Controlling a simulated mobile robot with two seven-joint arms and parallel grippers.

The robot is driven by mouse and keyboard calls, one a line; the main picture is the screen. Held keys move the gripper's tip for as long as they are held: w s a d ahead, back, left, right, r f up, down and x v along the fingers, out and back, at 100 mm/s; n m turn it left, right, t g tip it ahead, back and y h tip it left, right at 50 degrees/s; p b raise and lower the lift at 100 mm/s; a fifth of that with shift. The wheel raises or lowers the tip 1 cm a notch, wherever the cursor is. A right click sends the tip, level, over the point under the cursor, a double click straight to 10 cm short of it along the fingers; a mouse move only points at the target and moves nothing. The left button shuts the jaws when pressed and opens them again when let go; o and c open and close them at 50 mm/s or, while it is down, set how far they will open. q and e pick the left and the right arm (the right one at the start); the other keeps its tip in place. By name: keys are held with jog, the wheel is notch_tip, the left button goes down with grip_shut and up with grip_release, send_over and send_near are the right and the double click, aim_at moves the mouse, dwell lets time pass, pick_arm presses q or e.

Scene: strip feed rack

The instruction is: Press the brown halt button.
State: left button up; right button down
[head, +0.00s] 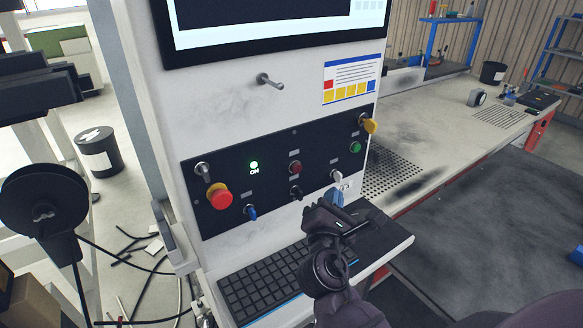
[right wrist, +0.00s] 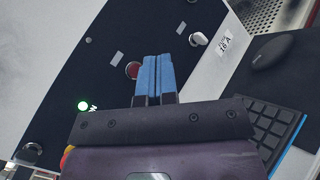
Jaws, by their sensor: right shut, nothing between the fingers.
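A small dark reddish-brown button (head: 295,167) sits in the middle of the black control panel (head: 235,168), in its upper row. It also shows in the right wrist view (right wrist: 132,70), partly hidden behind my fingers. My right gripper (head: 335,196) is shut and empty, with its blue fingertips together. In the head view the fingertips are below and to the right of the button, near the panel's lower right. In the right wrist view the fingertips (right wrist: 156,60) point toward the panel, just right of the button; contact cannot be told. My left gripper is not in view.
A large red mushroom button (head: 219,196), a green button (head: 355,147), a yellow knob (head: 369,125) and several small switches share the panel. A lit green ON lamp (head: 254,166) is left of the brown button. A keyboard (head: 270,280) lies on the shelf below.

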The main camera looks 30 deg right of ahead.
aim_at(297, 168)
dwell(0.5)
jog(key=w+b, duration=0.1)
jog(key=w, duration=0.7)
jog(key=shift+w+a, duration=0.35)
jog(key=shift+w, duration=0.05)
dwell(0.6)
dwell(1.0)
jog(key=shift+w, duration=0.1)
jog(key=shift+w, duration=0.35)
